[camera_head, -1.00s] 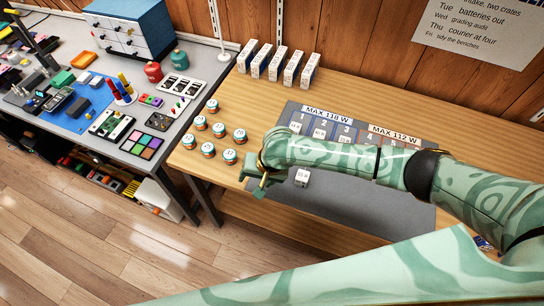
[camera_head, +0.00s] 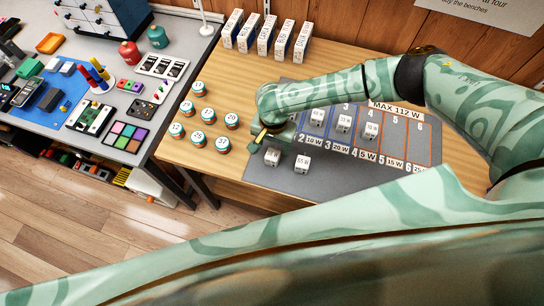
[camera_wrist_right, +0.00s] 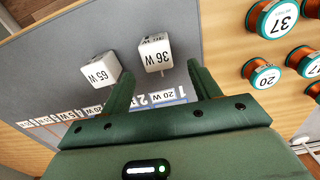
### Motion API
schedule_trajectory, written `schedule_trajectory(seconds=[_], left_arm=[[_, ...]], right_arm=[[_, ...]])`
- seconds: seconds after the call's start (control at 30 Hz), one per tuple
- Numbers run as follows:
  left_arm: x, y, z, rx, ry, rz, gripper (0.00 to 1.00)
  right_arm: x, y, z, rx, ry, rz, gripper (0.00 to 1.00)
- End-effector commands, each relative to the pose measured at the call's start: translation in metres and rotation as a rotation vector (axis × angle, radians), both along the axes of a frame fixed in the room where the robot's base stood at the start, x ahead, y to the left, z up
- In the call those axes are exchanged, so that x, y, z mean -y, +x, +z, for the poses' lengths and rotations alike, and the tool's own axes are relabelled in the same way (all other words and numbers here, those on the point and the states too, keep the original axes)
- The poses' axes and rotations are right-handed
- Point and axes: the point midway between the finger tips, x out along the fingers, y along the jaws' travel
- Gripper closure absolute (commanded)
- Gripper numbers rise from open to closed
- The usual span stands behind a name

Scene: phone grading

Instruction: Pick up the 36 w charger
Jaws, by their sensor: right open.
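The 36 W charger (camera_head: 272,156) is a small white cube on the grey mat (camera_head: 330,192), just in front of my right gripper (camera_head: 258,145) in the head view. In the right wrist view, the 36 W charger (camera_wrist_right: 155,54) stands just beyond the fingertips, roughly between their lines. My right gripper (camera_wrist_right: 158,76) is open and holds nothing. The similar 65 W charger (camera_wrist_right: 100,70) stands close beside it, beyond the left finger; it also shows in the head view (camera_head: 303,163). My left gripper is not in view.
More chargers (camera_head: 344,124) stand in the mat's numbered slots. Several numbered green-and-copper spools (camera_head: 223,145) stand left of the mat. White boxes (camera_head: 265,37) line the wall side. A cluttered grey bench (camera_head: 150,112) is at the left.

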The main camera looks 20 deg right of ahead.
Motion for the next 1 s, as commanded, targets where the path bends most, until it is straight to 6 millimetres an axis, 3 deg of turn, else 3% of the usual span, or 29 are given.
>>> schedule_trajectory(seconds=[0.4,0.67,0.83,0.87,1.0], left_arm=[[0.001,-0.005,-0.025,-0.011,-0.001,-0.001,0.42],[0.001,-0.004,-0.024,-0.01,-0.001,0.0,0.42],[0.001,-0.004,-0.024,-0.009,-0.001,0.0,0.42],[0.001,-0.004,-0.024,-0.009,-0.001,0.0,0.42],[0.001,-0.004,-0.024,-0.009,-0.001,0.0,0.42]], right_arm=[[-0.005,-0.008,-0.054,-0.001,0.001,0.0,0.38],[-0.005,-0.008,-0.055,0.001,0.001,0.0,0.38],[-0.005,-0.008,-0.055,0.001,0.001,0.0,0.83],[-0.005,-0.008,-0.055,0.001,0.001,0.0,0.88],[-0.005,-0.008,-0.055,0.001,0.001,0.0,0.88]])
